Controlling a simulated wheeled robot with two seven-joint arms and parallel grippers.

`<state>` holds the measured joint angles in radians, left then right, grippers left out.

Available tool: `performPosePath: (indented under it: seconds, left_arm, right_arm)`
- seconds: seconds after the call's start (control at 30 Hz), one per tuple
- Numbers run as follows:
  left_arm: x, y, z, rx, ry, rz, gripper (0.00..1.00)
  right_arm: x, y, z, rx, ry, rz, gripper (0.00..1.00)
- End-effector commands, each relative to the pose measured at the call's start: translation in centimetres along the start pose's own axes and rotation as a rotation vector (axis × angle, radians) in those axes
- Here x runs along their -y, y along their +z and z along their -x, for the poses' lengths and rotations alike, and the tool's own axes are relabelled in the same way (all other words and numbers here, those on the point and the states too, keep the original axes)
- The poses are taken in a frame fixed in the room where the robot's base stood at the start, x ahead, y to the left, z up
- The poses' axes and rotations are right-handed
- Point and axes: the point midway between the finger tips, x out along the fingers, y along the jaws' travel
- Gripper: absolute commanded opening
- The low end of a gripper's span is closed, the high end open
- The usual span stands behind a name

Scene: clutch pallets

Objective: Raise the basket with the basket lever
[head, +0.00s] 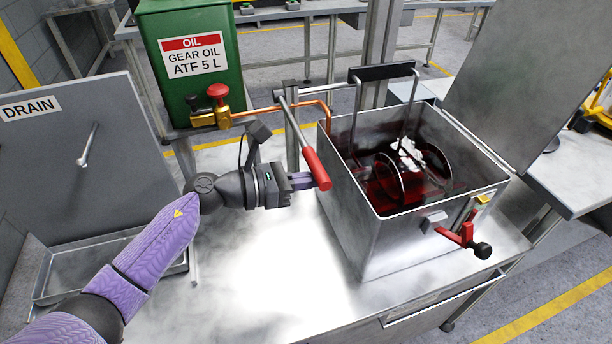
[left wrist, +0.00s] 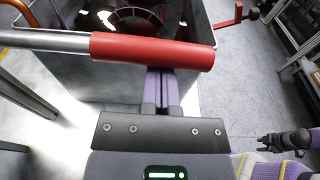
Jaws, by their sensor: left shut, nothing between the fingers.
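The basket lever is a metal rod with a red grip (head: 317,169), left of the steel tank (head: 372,245). It slopes down toward the front, and its red grip crosses the left wrist view (left wrist: 150,50). The basket (head: 398,180) hangs low inside the tank in dark red liquid, under a frame with a black top bar (head: 384,72). My left gripper (head: 322,181) is shut and empty at the lower end of the red grip. In the left wrist view its purple fingers (left wrist: 160,86) reach the grip's edge; their tips are hidden behind it. Contact is unclear.
A green oil can (head: 192,60) and brass valve (head: 210,114) stand behind my left arm. A red crank (head: 462,236) sticks out from the tank's front. A drain panel (head: 70,150) stands at left. The bench top (head: 265,265) before the tank is clear.

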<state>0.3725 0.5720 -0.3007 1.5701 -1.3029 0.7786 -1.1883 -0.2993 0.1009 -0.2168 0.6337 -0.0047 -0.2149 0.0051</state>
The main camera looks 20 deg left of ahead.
Motion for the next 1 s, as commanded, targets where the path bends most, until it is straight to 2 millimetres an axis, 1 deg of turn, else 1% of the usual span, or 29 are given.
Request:
performPosePath:
  seconds: [0.03, 0.2, 0.4, 0.6, 0.7, 0.8, 1.0]
  left_arm:
    - [0.1, 2.4, 0.4, 0.002, -0.005, 0.037, 0.0]
    - [-0.1, 6.3, 0.9, 0.002, -0.027, 0.198, 0.0]
    - [-1.1, 10.6, 1.5, 0.001, -0.053, 0.386, 0.0]
    - [-2.8, 14.3, 2.0, 0.002, -0.078, 0.559, 0.0]
    - [-3.5, 15.8, 2.2, 0.001, -0.088, 0.634, 0.0]
    - [-4.3, 17.0, 2.4, 0.002, -0.097, 0.699, 0.0]
    - [-5.4, 18.8, 2.7, 0.002, -0.112, 0.796, 0.0]
  right_arm:
    - [0.2, -0.4, 2.1, -0.006, -0.003, -0.001, 0.45]
    - [-0.1, -0.5, 5.3, -0.001, 0.003, -0.001, 0.45]
    - [-0.3, -0.6, 8.0, 0.0, 0.009, -0.009, 0.45]
    - [-0.4, -0.8, 9.6, -0.002, 0.009, -0.009, 0.45]
    - [-0.4, -0.8, 10.1, -0.003, 0.009, -0.008, 0.45]
    - [-0.3, -0.9, 10.4, -0.003, 0.008, -0.007, 0.45]
    - [-0.3, -0.9, 10.9, -0.005, 0.008, -0.005, 0.45]
